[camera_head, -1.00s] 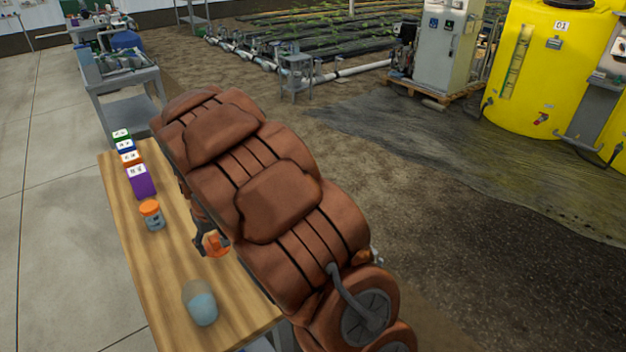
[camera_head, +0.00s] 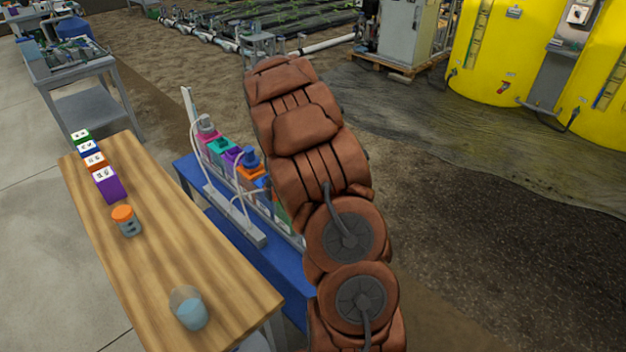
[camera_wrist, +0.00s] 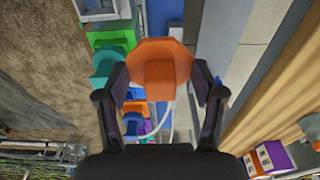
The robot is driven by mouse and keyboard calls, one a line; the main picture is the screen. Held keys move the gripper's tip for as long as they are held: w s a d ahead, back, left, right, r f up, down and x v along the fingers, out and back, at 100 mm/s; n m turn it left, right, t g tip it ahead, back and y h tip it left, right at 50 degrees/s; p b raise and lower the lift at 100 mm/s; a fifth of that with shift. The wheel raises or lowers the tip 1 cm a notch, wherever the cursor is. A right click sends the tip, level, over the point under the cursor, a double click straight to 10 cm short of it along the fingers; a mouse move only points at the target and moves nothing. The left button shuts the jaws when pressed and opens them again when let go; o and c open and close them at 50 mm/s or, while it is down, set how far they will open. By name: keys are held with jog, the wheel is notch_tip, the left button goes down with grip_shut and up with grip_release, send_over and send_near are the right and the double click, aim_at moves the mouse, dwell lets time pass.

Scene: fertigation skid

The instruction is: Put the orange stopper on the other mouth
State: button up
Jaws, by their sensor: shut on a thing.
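In the wrist view, the orange stopper (camera_wrist: 158,62) is between the fingers of my gripper (camera_wrist: 163,92), which is shut on it. Below it, partly hidden by the stopper and fingers, is a row of coloured containers, including a green one (camera_wrist: 110,40). In the head view the row stands along the blue bench, with pink (camera_head: 207,135), teal (camera_head: 219,148), purple (camera_head: 235,156) and orange (camera_head: 252,173) containers. My arm hides the gripper, the stopper and the row's near end there. I cannot tell which mouth is open.
Pale tubes (camera_head: 238,190) loop around the containers above the blue bench (camera_head: 225,225). Open floor lies to the right.

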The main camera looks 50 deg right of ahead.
jog(key=s+d, duration=0.5)
jog(key=d, duration=0.5)
notch_tip(320, 180, down, 11)
jog(key=shift+w+a+r, duration=0.15)
jog(key=shift+a+r, duration=0.05)
jog(key=shift+a, duration=0.1)
dwell(0.5)
jog(key=o, duration=1)
jog(key=r, duration=0.4)
jog(key=s+r, duration=0.1)
jog(key=r, duration=0.7)
jog(key=shift+s, duration=0.25)
jog(key=shift+d, duration=0.1)
